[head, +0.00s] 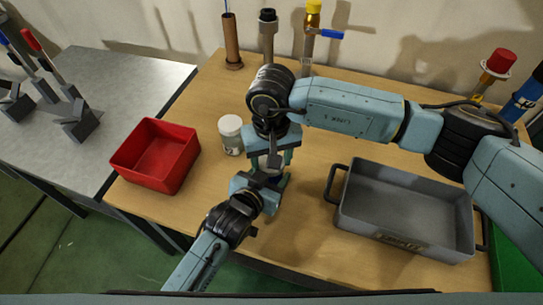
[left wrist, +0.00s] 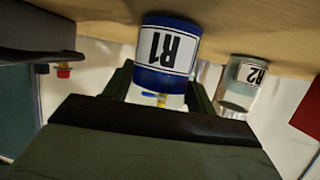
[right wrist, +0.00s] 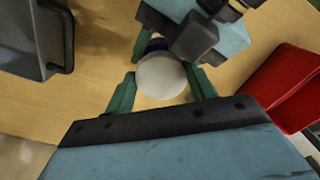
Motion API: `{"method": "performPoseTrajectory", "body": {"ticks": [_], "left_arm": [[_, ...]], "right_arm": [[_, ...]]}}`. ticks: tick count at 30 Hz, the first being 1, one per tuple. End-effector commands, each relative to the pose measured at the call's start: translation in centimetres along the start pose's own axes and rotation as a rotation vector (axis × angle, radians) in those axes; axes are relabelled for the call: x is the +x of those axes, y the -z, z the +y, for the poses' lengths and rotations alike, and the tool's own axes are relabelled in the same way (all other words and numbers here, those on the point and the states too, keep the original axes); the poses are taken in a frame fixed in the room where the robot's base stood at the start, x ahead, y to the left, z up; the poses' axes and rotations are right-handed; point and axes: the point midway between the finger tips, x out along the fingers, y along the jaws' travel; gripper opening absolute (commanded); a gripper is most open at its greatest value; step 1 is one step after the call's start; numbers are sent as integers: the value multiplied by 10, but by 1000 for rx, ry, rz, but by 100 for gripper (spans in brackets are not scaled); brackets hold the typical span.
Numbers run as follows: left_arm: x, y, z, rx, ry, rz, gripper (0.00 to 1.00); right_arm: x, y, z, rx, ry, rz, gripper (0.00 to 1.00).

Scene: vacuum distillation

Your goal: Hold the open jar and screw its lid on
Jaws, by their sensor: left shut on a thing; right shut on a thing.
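The blue jar labelled R1 (left wrist: 168,50) is between the fingers of my left gripper (left wrist: 160,92), which is shut on it. It appears upside down in the left wrist view, by the wooden table. The round white lid (right wrist: 161,76) is between the fingers of my right gripper (right wrist: 160,92), which is shut on it from above. A bit of blue jar shows just beyond the lid's edge. In the head view, my right gripper (head: 270,160) is directly over my left gripper (head: 268,183), and both largely hide jar and lid. I cannot tell whether the threads are engaged.
A second jar, R2 (head: 231,136), with a white lid, stands just left of the grippers; it also shows in the left wrist view (left wrist: 240,82). A red bin (head: 155,155) is farther left. A grey tray (head: 405,210) is at right. Glassware stands along the back.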

Motion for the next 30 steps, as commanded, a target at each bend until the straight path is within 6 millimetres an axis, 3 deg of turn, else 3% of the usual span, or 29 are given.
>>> {"method": "performPoseTrajectory", "body": {"ticks": [9,10,14,30], "left_arm": [[0,0,0,1,0,-1,16],[0,0,0,1,0,-1,0],[0,0,0,0,0,-1,0],[0,0,0,0,0,-1,0]], "right_arm": [[7,0,0,0,-1,-1,34],[6,0,0,0,0,0,34],[6,0,0,52,-1,0,34],[6,4,-6,1004,1,-1,34]]}}
